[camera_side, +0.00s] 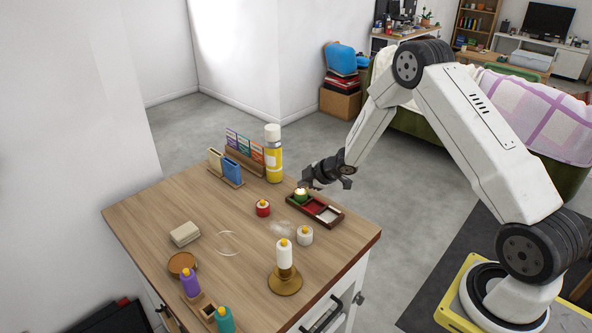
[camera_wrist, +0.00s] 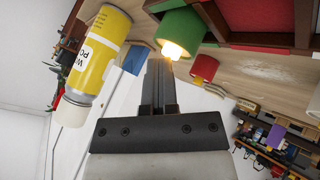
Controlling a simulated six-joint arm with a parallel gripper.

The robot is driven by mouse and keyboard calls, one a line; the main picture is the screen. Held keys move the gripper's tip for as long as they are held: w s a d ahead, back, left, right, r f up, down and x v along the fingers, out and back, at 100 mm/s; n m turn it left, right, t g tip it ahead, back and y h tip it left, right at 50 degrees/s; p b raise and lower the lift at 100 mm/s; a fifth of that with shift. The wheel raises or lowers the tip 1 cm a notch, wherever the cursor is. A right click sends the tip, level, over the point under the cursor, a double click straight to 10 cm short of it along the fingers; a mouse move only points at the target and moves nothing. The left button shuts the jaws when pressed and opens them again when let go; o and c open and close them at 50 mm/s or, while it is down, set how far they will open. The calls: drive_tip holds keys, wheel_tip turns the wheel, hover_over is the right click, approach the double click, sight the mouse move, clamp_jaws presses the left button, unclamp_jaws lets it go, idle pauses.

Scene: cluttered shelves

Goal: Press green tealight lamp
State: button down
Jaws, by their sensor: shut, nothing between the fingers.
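The green tealight lamp (camera_side: 301,196) sits at the left end of a dark wooden tray (camera_side: 329,219) with coloured compartments. Its tip glows yellow, and the lamp shows large in the wrist view (camera_wrist: 182,28). My gripper (camera_side: 306,184) is shut and empty, just above the lamp in the side view. In the wrist view, the closed fingertips (camera_wrist: 159,63) are close to the glowing tip; whether they touch it I cannot tell.
A red tealight (camera_side: 263,209) and a white tealight (camera_side: 305,236) stand near the tray. A yellow spray can (camera_side: 273,155) rises behind it. A white candle on a brass holder (camera_side: 284,265) stands in front.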

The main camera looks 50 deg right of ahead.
sight(304, 192)
drive_tip(key=shift+r, duration=0.1)
idle(0.3)
drive_tip(key=shift+r, duration=0.4)
drive_tip(key=shift+r, duration=2.9)
